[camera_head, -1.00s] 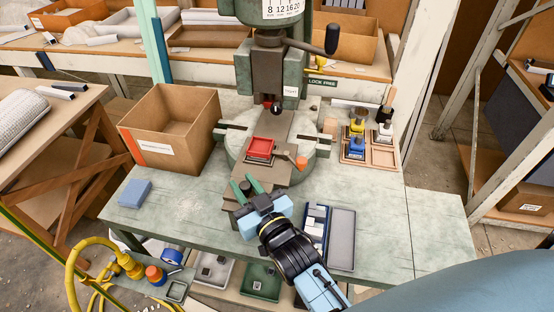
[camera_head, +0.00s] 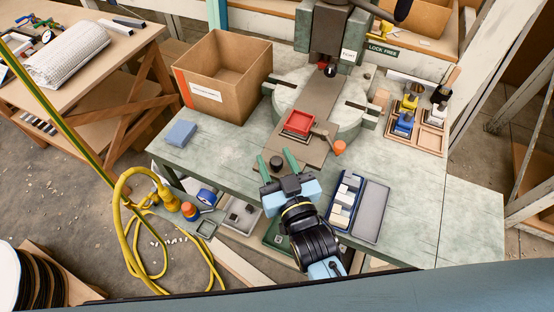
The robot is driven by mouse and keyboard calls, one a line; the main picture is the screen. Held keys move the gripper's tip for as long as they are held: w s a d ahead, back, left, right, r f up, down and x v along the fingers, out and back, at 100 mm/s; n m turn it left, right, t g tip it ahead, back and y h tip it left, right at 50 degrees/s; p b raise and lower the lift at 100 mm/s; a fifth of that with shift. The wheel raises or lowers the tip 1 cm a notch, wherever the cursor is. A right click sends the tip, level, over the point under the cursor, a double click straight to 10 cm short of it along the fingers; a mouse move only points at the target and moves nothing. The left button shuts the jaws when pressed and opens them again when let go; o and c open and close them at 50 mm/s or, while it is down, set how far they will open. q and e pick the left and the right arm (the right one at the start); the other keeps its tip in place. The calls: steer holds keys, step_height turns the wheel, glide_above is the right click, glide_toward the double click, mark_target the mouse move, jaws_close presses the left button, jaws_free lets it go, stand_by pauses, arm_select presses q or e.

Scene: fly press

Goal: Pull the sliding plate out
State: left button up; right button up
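The sliding plate (camera_head: 312,147) is a long brown-grey strip that runs from under the press across the round table towards me. A red square tray (camera_head: 299,123) sits on it. A dark round knob (camera_head: 277,162) stands at its near end. My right gripper (camera_head: 277,165) is at this end, with its green fingers parted on either side of the knob. A gap shows beside the knob, and I cannot tell whether either finger touches it. The gripper body hides the front edge of the plate. My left gripper is not in view.
A lever with an orange knob (camera_head: 339,147) lies just right of the plate. A blue bin with white blocks (camera_head: 346,198) is close to the right of my gripper. A cardboard box (camera_head: 226,75) and a blue block (camera_head: 181,133) stand left. The bench's right front is clear.

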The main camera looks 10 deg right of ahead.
steer(key=v, duration=1.3)
steer(key=shift+s, duration=0.2)
steer(key=s+d+f+g, duration=0.1)
steer(key=s+f+g, duration=0.15)
steer(key=f, duration=0.75)
steer(key=s+d+f+g, duration=0.1)
steer(key=s+f+g, duration=0.15)
steer(key=f, duration=0.65)
steer(key=s+d+f+g, duration=0.1)
steer(key=s+f+g, duration=0.15)
steer(key=f, duration=0.75)
steer(key=s+d+f+g+h, duration=0.4)
steer(key=s+d+f+g, duration=0.5)
steer(key=s+d+f, duration=0.6)
steer(key=shift+s+f, duration=0.5)
steer(key=shift+f, duration=0.5)
